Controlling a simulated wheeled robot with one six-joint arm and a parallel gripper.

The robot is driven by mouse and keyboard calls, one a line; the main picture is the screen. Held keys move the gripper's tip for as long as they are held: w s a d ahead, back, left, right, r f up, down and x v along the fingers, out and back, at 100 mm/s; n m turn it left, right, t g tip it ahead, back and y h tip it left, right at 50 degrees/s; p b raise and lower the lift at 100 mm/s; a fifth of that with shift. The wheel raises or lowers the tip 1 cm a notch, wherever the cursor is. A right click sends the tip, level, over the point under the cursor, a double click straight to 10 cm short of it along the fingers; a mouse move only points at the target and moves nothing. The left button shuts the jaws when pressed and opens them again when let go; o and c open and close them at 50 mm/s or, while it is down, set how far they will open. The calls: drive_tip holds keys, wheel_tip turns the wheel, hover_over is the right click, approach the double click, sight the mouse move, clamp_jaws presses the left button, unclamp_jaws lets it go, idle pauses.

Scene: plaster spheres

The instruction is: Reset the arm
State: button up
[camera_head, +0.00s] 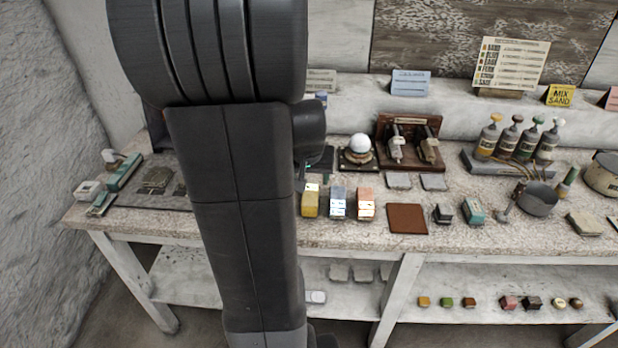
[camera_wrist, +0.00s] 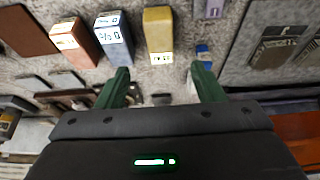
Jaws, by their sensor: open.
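My arm (camera_head: 235,170) stands large and upright across the left-centre of the head view and hides part of the workbench behind it. My gripper (camera_wrist: 160,75) shows in the wrist view with two green fingers spread apart. Nothing is between the fingertips. A yellow block (camera_wrist: 158,30) lies beyond the fingers, apart from them. In the head view most of the gripper is hidden behind the arm.
The speckled workbench (camera_head: 420,245) holds a yellow block (camera_head: 311,202), a grey-blue block (camera_head: 338,204), an orange block (camera_head: 365,204), a brown square (camera_head: 407,219), a white sphere (camera_head: 360,145) on a stand, several bottles and a grey pot (camera_head: 537,200).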

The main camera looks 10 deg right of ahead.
sight(310, 195)
drive_tip(key=shift+f, duration=0.1)
drive_tip(key=b+x, duration=0.1)
drive_tip(key=x, duration=1.1)
drive_tip(key=shift+w+f, duration=0.1)
drive_tip(key=shift+f, duration=0.1)
drive_tip(key=shift+r+p, duration=0.3)
drive_tip(key=shift+f, duration=0.1)
